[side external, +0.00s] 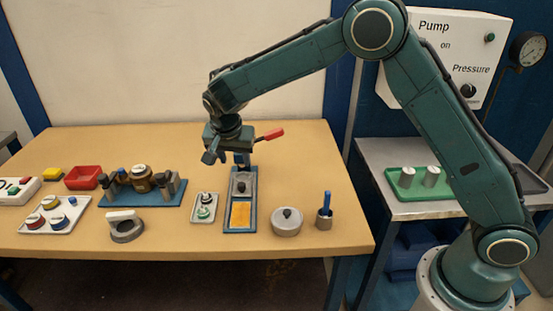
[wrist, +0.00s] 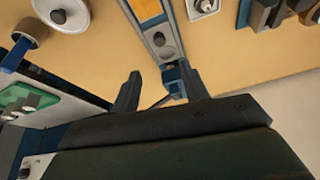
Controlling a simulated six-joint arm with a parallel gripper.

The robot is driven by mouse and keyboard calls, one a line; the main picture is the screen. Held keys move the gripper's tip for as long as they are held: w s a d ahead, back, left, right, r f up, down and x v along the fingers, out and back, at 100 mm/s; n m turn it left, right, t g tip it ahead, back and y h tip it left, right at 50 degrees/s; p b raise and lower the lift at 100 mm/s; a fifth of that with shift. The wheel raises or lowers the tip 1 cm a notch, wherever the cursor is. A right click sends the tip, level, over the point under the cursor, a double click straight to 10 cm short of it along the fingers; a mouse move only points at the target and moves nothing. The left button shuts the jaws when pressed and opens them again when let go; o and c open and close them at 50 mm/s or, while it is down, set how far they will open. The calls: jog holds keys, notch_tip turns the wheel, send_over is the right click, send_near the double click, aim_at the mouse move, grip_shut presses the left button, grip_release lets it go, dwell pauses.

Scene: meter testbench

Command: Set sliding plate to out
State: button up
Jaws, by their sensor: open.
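A narrow blue-edged fixture (side external: 226,222) lies on the table, running front to back. Its grey sliding plate (side external: 241,177) carries a dark round knob (side external: 241,188) and lies over the far part. A yellow-orange surface (side external: 240,215) shows at the near end. In the wrist view the plate's knob (wrist: 159,39) lies beyond the fingers. My gripper (wrist: 160,83) is open and above the far end of the fixture. A blue bracket (wrist: 173,80) shows between its fingers, apparently below them. A red-handled lever (side external: 270,135) sticks out beside my gripper; its root is hidden.
A small tray with a green-ringed part (side external: 204,207) stands close left of the fixture. A round lidded pot (side external: 287,221) and a cup with a blue handle (side external: 324,217) stand right. A blue-based stand (side external: 142,190) is farther left.

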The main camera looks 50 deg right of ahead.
aim_at(241, 184)
jog(key=x, duration=1.3)
jog(key=shift+f, duration=0.25)
jog(key=shift+c, duration=0.5)
grip_shut()
